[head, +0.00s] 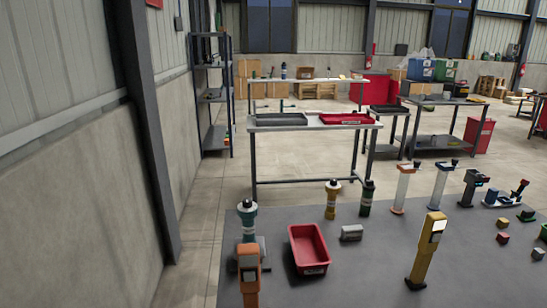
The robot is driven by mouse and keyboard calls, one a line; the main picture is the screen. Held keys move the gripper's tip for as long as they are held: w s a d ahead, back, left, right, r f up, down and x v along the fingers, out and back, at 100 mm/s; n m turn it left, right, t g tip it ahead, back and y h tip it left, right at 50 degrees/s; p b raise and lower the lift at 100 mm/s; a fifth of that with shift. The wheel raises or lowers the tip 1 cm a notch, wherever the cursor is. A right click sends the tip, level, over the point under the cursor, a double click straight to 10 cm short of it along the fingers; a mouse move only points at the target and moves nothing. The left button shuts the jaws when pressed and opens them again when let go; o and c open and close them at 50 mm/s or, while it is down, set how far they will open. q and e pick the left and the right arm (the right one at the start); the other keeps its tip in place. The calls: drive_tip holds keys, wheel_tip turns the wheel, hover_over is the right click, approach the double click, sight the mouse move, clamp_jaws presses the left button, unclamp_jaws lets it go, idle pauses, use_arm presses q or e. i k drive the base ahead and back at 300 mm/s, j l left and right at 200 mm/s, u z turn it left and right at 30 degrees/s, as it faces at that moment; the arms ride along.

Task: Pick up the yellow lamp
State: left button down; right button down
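A tall yellow lamp (426,252) stands upright on the grey table, right of centre in the head view. It has a pale panel near its top and a dark square base. A similar orange lamp (248,276) stands at the front left of the table, cut off by the lower edge of the picture. A smaller yellow bottle-shaped thing (331,203) with a dark top stands further back. Neither of my grippers is in view, and nothing touches the yellow lamp.
A red bin (308,249) and a small grey block (351,233) sit left of the yellow lamp. A green-and-white bottle-shaped thing (247,217) stands behind the orange lamp. Several small coloured blocks lie at the right. Bare table (365,275) lies between the red bin and the yellow lamp.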

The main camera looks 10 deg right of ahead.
sight(435, 222)
drive_tip(key=z, duration=1.25)
drive_tip(key=i+l+u, duration=0.15)
drive_tip(key=l+u, duration=0.6)
drive_tip(key=l, duration=0.2)
drive_tip(key=i, duration=0.05)
